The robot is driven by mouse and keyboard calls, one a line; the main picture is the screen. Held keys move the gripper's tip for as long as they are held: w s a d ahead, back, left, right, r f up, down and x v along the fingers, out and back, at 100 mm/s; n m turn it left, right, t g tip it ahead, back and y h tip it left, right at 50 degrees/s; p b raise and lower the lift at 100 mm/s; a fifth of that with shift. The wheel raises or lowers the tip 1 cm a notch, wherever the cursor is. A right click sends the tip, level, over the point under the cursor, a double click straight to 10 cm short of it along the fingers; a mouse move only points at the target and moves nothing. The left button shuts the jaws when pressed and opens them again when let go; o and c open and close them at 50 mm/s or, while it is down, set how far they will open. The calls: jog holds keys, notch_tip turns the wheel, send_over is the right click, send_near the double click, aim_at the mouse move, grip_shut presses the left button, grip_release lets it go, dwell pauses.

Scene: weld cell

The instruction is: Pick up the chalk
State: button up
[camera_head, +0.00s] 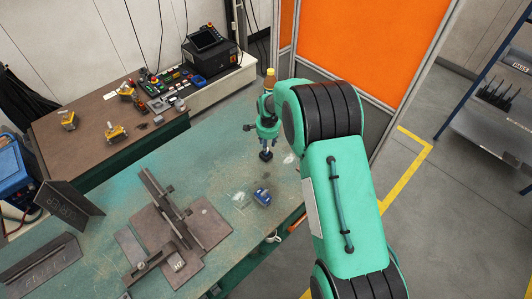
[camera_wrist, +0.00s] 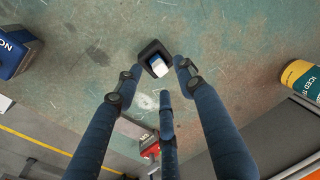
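A small block with a white face and a blue part, which looks like the chalk (camera_wrist: 159,66), sits in or on a dark square holder (camera_wrist: 148,52) on the green bench top in the wrist view. My gripper (camera_wrist: 160,84) has three blue fingers. They are spread apart with nothing between them, and their tips are near the block. I cannot tell how high the tips are above it. In the head view my gripper (camera_head: 266,142) points down at the bench, with the dark holder (camera_head: 265,155) right below it. The block itself is hard to make out there.
A blue box (camera_head: 262,197) lies on the bench (camera_head: 215,275) nearby and shows at the wrist view's left (camera_wrist: 14,52). A can (camera_wrist: 302,78) stands close on the other side. Steel plates and a fixture (camera_head: 208,222) fill the bench's left. An orange screen (camera_head: 362,45) stands behind.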

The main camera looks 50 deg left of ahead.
jog(key=shift+w+a+f, duration=0.1)
jog(key=shift+f, duration=0.75)
jog(key=shift+w+a+f, duration=0.1)
jog(key=shift+f, duration=0.7)
grip_shut()
